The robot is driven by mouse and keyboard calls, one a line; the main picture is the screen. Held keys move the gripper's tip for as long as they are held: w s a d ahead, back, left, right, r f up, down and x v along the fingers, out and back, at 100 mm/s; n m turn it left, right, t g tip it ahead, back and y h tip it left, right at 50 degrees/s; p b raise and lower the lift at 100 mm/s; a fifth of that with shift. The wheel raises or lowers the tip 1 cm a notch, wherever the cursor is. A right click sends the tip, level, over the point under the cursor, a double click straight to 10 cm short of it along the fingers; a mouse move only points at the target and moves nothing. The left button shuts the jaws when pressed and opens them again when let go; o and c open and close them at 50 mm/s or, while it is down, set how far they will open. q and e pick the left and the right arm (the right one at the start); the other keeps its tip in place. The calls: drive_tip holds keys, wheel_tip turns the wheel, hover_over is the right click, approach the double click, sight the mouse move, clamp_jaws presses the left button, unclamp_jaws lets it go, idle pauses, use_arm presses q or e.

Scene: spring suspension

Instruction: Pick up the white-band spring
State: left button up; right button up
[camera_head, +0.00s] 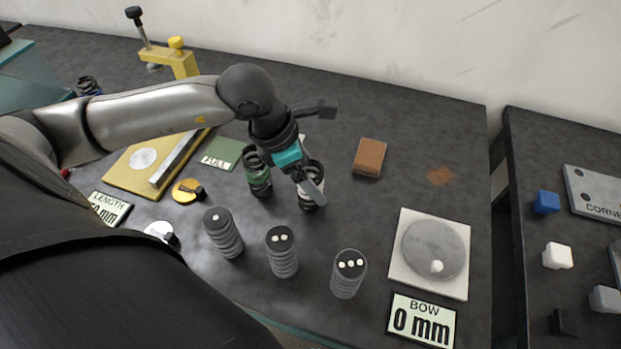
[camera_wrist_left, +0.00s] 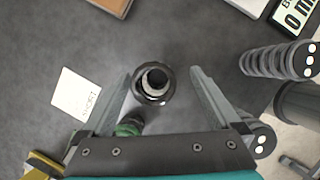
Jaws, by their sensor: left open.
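The white-band spring (camera_head: 313,172) is a dark upright coil with a pale band, standing on the dark bench and partly hidden by my left gripper (camera_head: 320,155). In the left wrist view the spring (camera_wrist_left: 154,84) is seen from above, between the open fingers of the left gripper (camera_wrist_left: 160,78) and nearer their tips. A gap shows on each side, wider on the right. The green-band spring (camera_head: 259,180) stands just to the left in the head view; it also shows in the wrist view (camera_wrist_left: 130,126), partly hidden by the gripper body. My right gripper is not in view.
Dotted ribbed stacks stand in front: one dot (camera_head: 224,238), two dots (camera_head: 282,258), three dots (camera_head: 348,279). A brown block (camera_head: 369,157) lies right of the springs. A round-plate gauge (camera_head: 404,285) and BOW display (camera_head: 423,321) are at the right. Bench behind the block is clear.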

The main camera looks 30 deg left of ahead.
use_arm(q)
drive_tip(key=x, duration=0.3)
drive_tip(key=a+x, duration=0.1)
drive_tip(key=x, duration=0.1)
drive_tip(key=shift+w+d+f, duration=0.1)
drive_tip(key=shift+d+f, duration=0.05)
drive_tip(key=shift+f, duration=0.3)
drive_tip(key=shift+r, duration=0.1)
clamp_jaws()
